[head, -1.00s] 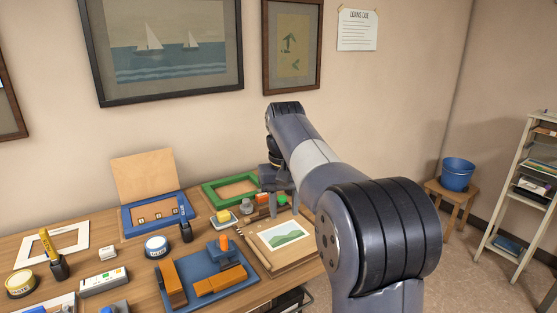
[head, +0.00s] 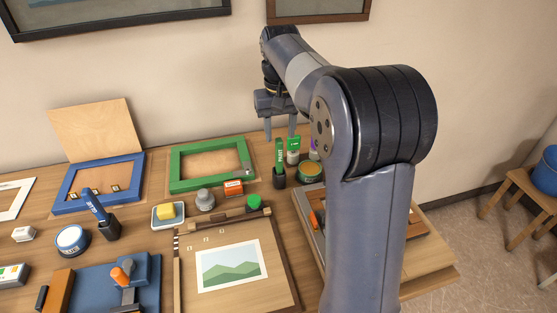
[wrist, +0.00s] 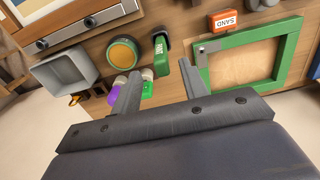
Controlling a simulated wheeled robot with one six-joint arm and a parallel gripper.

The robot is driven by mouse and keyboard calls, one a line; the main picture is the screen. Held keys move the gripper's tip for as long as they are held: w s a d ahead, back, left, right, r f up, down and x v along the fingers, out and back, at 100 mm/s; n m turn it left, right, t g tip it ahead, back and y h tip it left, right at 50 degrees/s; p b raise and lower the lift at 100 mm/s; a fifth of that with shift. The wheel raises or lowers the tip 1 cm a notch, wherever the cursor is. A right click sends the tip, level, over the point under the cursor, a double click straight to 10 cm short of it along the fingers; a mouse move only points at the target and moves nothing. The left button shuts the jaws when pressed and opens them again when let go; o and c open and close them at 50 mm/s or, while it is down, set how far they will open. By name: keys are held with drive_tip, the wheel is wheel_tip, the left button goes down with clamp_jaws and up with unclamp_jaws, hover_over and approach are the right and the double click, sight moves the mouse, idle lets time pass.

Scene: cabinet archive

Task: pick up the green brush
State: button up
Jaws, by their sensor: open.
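The green brush (head: 279,153) stands upright in a black holder (head: 279,180) at the back of the table. It also shows in the wrist view (wrist: 161,60), between and just beyond my fingertips. My gripper (head: 280,130) points down with its fingers apart, above and close to the brush. In the wrist view my gripper (wrist: 160,70) is open, with nothing held between the fingers. I cannot tell the exact height gap between the fingertips and the brush.
A green-capped tube (head: 293,150) and a purple one (head: 314,150) stand close to the brush's right. A round tin (head: 311,171), the orange SAND block (head: 233,188) and the green frame (head: 175,170) are near. A grey tray (wrist: 65,70) shows in the wrist view.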

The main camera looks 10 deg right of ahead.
sight(279, 140)
drive_tip(key=shift+w+d+f, duration=0.15)
drive_tip(key=shift+w+f, duration=0.1)
drive_tip(key=f, duration=0.3)
drive_tip(key=shift+s+a+f, duration=0.1)
drive_tip(key=shift+a+f, duration=0.2)
drive_tip(key=shift+d+f, duration=0.1)
drive_tip(key=shift+f, duration=0.4)
drive_tip(key=shift+c, duration=0.5)
clamp_jaws()
